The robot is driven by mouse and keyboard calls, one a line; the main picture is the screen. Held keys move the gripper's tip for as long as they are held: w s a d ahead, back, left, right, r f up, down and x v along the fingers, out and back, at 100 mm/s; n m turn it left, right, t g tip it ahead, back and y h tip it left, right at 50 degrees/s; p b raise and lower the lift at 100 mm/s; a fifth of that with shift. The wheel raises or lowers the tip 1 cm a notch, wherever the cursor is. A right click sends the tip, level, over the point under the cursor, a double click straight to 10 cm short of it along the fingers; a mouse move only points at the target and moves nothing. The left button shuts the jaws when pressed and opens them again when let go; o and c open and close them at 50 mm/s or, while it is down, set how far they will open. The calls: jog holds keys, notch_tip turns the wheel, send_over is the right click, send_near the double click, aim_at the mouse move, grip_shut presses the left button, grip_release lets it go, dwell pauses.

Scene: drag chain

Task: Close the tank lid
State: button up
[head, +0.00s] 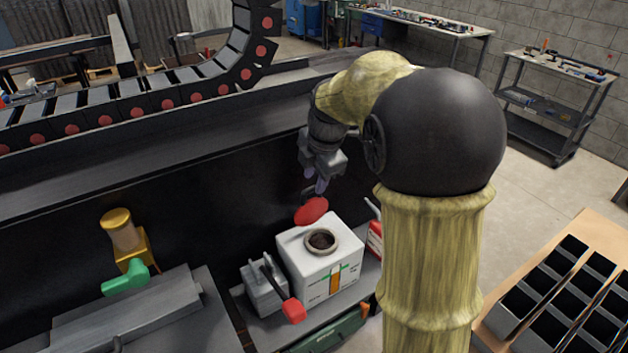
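The white tank (322,268) stands on a low ledge below the drag chain, in the lower middle of the head view. Its round filler opening (320,240) on top is uncovered and looks dark inside. The red lid (311,211) is above and behind the opening, tilted up and apart from it. My gripper (318,188) is just above the lid, pointing down, with its fingers close to the lid's upper edge. Whether the fingers touch or hold the lid is too small to tell.
A grey block with a red-ended lever (292,309) stands left of the tank. A yellow fitting (122,235) and a green handle (126,280) are further left. A red box (374,238) is close on the right. The drag chain (150,100) runs behind; a partitioned tray (560,290) lies lower right.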

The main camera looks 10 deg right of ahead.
aim_at(311, 206)
jog(key=shift+x, duration=1.2)
jog(key=shift+c, duration=0.2)
grip_shut()
